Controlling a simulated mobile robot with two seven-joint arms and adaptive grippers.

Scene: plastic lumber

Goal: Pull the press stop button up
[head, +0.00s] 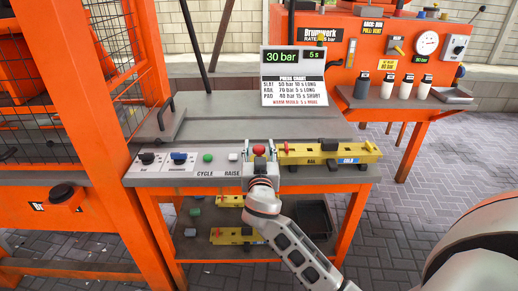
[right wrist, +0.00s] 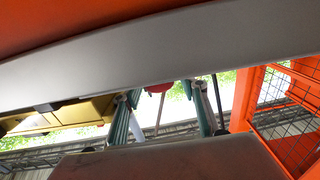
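The red stop button (head: 259,149) sits at the right end of the grey control panel (head: 218,171) at the front of the bench. My right gripper (head: 260,154) reaches it from the front, with one finger on each side. In the right wrist view the red button (right wrist: 158,87) shows between the two spread fingertips (right wrist: 163,102), with a gap on both sides. The gripper looks open and holds nothing. The lower part of the button is hidden by the gripper in the head view. My left gripper is not in view.
Left on the panel are a black knob (head: 147,158), a blue knob (head: 179,157), a green button (head: 208,157) and a white button (head: 233,157). A yellow bar (head: 300,153) lies close right of the gripper. A sign (head: 294,77) stands behind; an orange cage frame (head: 107,110) is left.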

